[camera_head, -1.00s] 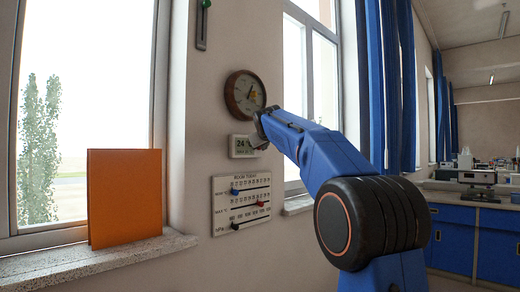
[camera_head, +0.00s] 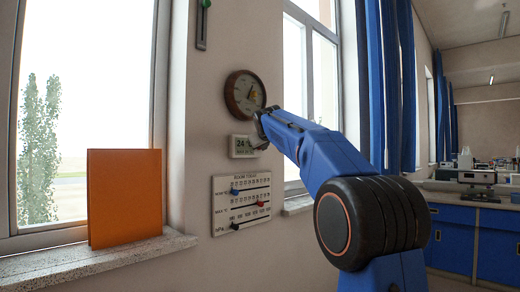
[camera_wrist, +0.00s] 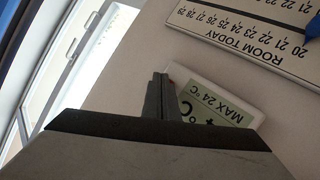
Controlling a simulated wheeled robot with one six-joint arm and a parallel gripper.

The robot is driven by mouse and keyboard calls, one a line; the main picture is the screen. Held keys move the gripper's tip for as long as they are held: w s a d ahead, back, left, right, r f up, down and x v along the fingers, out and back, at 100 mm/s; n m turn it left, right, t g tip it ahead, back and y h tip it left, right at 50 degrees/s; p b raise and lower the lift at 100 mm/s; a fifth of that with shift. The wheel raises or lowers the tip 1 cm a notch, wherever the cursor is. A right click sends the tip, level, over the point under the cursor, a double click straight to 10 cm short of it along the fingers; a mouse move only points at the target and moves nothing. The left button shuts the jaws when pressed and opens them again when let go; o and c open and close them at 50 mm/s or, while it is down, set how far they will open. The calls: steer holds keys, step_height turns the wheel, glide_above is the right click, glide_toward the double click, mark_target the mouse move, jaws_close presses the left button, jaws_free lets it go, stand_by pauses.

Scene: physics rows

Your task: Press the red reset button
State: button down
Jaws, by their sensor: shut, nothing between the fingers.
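The red reset button (camera_wrist: 171,69) shows as a small bit of red at the edge of a white digital thermometer (camera_wrist: 218,92) in the wrist view. The rest of the button is hidden behind my fingers. The thermometer also hangs on the wall in the head view (camera_head: 239,147), reading 24, with its right part behind my gripper. My gripper (camera_wrist: 161,76) is shut and empty, its tips right beside the button. I cannot tell whether the tips touch it.
An orange panel (camera_head: 125,198) stands on the left window sill (camera_head: 60,271). Blue curtains (camera_head: 398,90) hang behind my arm.

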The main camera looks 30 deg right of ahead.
steer(key=shift+s+d, duration=0.2)
steer(key=shift+s, duration=0.3)
steer(key=shift+s+d, duration=0.3)
steer(key=shift+s, duration=0.5)
steer(key=shift+s+d, duration=0.25)
steer(key=shift+s, duration=0.5)
steer(key=shift+s+d, duration=0.3)
steer(key=shift+s, duration=0.5)
steer(key=s+a+f+g+y, duration=0.2)
steer(key=s+a+f, duration=0.5)
steer(key=s+f, duration=0.9)
steer(key=s+a+f+g+y, duration=0.2)
steer(key=s+a+f, duration=0.5)
steer(key=s+f, duration=1)
steer(key=s+a+f+g+y, duration=0.1)
steer(key=s+a+f+g, duration=0.3)
steer(key=s+f, duration=1.3)
steer(key=a+f, duration=0.1)
steer(key=a, duration=0.2)
steer(key=shift+a+f+m+g+y, duration=0.3)
steer(key=shift+a+f+m+y, duration=0.1)
